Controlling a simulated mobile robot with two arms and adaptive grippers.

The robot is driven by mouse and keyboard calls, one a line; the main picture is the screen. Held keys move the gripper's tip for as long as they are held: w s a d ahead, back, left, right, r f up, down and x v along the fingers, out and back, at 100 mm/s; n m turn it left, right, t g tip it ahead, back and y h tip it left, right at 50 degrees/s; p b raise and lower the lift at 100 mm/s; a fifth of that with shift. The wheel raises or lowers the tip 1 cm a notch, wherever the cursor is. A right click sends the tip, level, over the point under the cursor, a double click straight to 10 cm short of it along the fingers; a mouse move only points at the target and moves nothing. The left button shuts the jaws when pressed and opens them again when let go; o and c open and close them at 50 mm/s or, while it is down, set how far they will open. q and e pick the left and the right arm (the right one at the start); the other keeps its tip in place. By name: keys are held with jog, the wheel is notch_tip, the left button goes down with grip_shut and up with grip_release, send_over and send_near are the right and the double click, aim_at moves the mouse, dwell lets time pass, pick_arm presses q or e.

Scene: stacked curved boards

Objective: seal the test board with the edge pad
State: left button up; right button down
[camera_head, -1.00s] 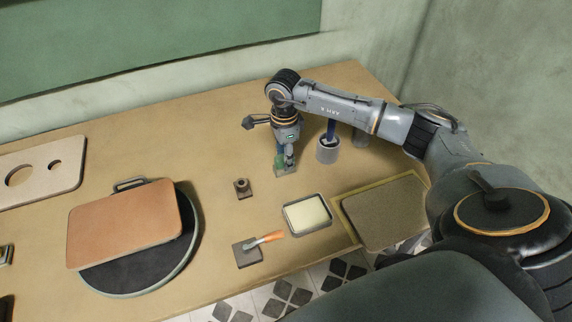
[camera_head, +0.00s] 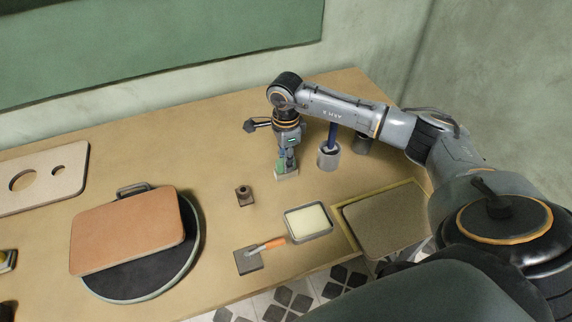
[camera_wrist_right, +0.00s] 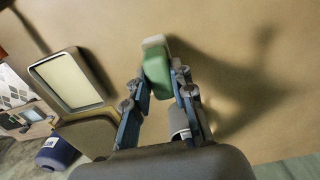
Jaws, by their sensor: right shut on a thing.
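My right gripper (camera_head: 287,160) points down over the back middle of the table, shut on a small pad with a green grip and a pale base (camera_head: 287,174). In the right wrist view the pad (camera_wrist_right: 157,64) sits between the fingertips (camera_wrist_right: 160,86), and its shadow falls on the table to the right. It seems held just above the table. An orange-brown board (camera_head: 128,232), which looks like the test board, lies on a dark round turntable (camera_head: 145,284) at the left, well apart from the pad. My left gripper is not in view.
A tray with a cream surface (camera_head: 309,221), an orange-handled scraper (camera_head: 262,246) and a small dark block (camera_head: 244,195) lie nearby. A grey cup (camera_head: 328,157) stands right of the gripper. A dark mat (camera_head: 385,222) lies front right; a holed board (camera_head: 45,190) lies far left.

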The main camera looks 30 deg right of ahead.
jog(key=shift+r+p, duration=0.85)
jog(key=shift+r, duration=0.9)
jog(key=shift+s+a+r+p, duration=0.1)
jog(key=shift+s+r+p, duration=0.1)
jog(key=shift+s+p, duration=0.25)
jog(key=s+a+r+p, duration=0.2)
jog(key=s, duration=0.5)
jog(key=s+a+r+p, duration=0.1)
jog(key=s+r, duration=0.1)
jog(key=s, duration=0.5)
jog(key=f+b, duration=0.4)
jog(key=f, duration=0.1)
jog(key=shift+s+a+b, duration=0.25)
jog(key=shift+s+b, duration=0.05)
jog(key=shift+f+b, duration=0.5)
jog(key=shift+b, duration=0.1)
jog(key=shift+f+b, duration=0.6)
jog(key=shift+b, duration=0.1)
jog(key=shift+s+f+b, duration=0.1)
jog(key=shift+s+b, duration=0.05)
jog(key=shift+b, duration=0.25)
dwell(1.1)
